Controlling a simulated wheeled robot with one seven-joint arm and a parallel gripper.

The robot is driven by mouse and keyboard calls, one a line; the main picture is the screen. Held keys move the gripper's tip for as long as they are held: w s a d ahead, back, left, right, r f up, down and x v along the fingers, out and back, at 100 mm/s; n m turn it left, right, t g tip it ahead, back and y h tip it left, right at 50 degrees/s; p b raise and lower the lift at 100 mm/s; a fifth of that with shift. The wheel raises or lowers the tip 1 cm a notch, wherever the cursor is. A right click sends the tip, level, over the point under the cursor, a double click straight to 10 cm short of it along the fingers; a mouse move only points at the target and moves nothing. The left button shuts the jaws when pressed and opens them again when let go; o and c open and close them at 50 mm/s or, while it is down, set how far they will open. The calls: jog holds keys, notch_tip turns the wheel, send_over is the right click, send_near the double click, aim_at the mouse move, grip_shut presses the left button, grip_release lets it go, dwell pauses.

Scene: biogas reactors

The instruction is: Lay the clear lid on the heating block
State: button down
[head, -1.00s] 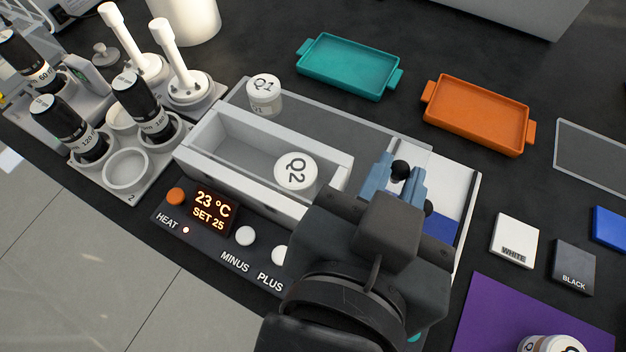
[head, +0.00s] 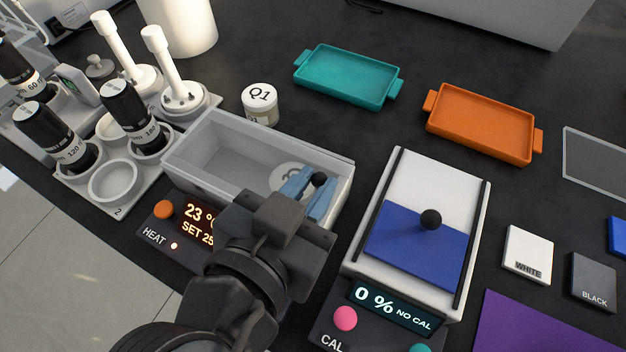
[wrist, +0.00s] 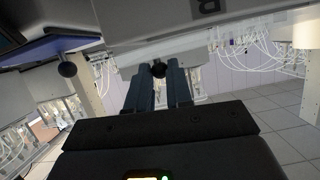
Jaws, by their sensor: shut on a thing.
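My gripper (head: 309,192) is shut on the black knob (head: 319,179) of the clear lid (head: 240,152). The knob also shows between the fingertips in the wrist view (wrist: 158,70). The lid is over the grey heating block (head: 196,182), roughly lined up with its open top. I cannot tell whether it rests on the rim or hovers just above. A white-capped jar, Q2 (head: 284,174), shows dimly through the lid inside the block, partly hidden by my fingers. My arm hides part of the block's front panel.
Jar Q1 (head: 260,103) stands behind the block. To the right is a white reader (head: 417,180) with a blue plate and black knob. Teal (head: 348,75) and orange (head: 482,122) trays lie behind. Dark-bodied bottles (head: 130,112) stand at left.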

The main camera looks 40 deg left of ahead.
jog(key=c, duration=1)
grip_release()
jog(key=shift+f, duration=0.2)
jog(key=v, duration=1.2)
jog(key=shift+r+b, duration=0.1)
jog(key=shift+b, duration=0.25)
